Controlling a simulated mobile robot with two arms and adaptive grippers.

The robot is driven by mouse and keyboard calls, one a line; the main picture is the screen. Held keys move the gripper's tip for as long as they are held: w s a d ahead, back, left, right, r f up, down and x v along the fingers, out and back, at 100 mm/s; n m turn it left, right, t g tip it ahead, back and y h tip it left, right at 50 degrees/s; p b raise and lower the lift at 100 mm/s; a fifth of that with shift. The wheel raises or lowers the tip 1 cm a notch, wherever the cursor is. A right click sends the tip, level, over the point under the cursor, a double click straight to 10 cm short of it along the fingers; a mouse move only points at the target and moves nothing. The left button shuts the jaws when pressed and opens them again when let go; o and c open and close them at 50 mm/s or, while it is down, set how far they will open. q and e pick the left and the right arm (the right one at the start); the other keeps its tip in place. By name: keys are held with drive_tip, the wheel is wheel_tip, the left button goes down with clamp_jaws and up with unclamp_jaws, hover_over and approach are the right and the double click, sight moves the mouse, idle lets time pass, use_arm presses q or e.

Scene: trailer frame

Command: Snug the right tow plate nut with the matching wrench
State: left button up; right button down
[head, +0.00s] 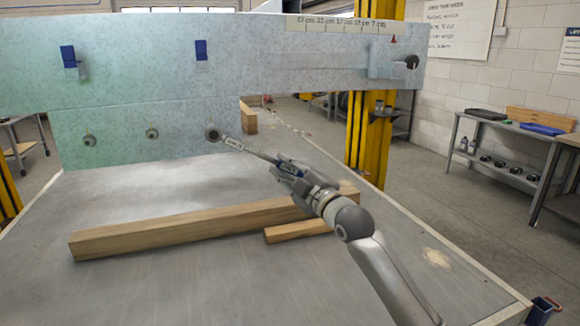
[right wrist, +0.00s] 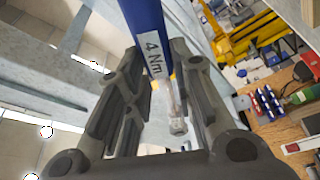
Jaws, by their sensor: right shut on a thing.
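The galvanized tow plate (head: 120,115) carries three nuts in a row along its lower part: a left nut (head: 89,140), a middle nut (head: 152,133) and a right nut (head: 212,134). My right gripper (head: 284,169) is shut on a wrench (head: 258,154), which points up and left. The wrench's far end is at the lower right edge of the right nut; I cannot tell whether it is seated on it. In the right wrist view the wrench's blue body (right wrist: 146,22), labelled "4 Nm", lies between the fingers. My left gripper is not in view.
A long wooden beam (head: 180,228) and a shorter block (head: 300,230) lie on the grey table (head: 200,290) below my right arm. A yellow post (head: 368,140) stands behind. A side bench (head: 495,135) with trays is at the right. The table's front left is clear.

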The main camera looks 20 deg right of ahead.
idle(0.3)
wheel_tip(320, 180, up, 8)
drive_tip(key=d+n+g+p, duration=0.1)
drive_tip(key=n+p, duration=0.4)
drive_tip(key=p, duration=0.6)
drive_tip(key=shift+d+r+n+g+p, duration=0.2)
drive_tip(key=shift+d+n+g+p, duration=0.15)
drive_tip(key=shift+d, duration=0.45)
drive_tip(key=shift+a+r+n+g+h+p, duration=0.2)
drive_tip(key=shift+a+r+n+g+p, duration=0.15)
drive_tip(key=shift+r+n+p, duration=1.05)
drive_tip(key=shift+a+r+n+g+h+p, duration=0.2)
drive_tip(key=shift+a+r+n+p, duration=0.4)
drive_tip(key=shift+r+p, duration=1.45)
drive_tip(key=shift+a+r+n+g+h+p, duration=0.2)
drive_tip(key=shift+a+r+n+g+p, duration=0.1)
drive_tip(key=shift+r+n+p, duration=1.15)
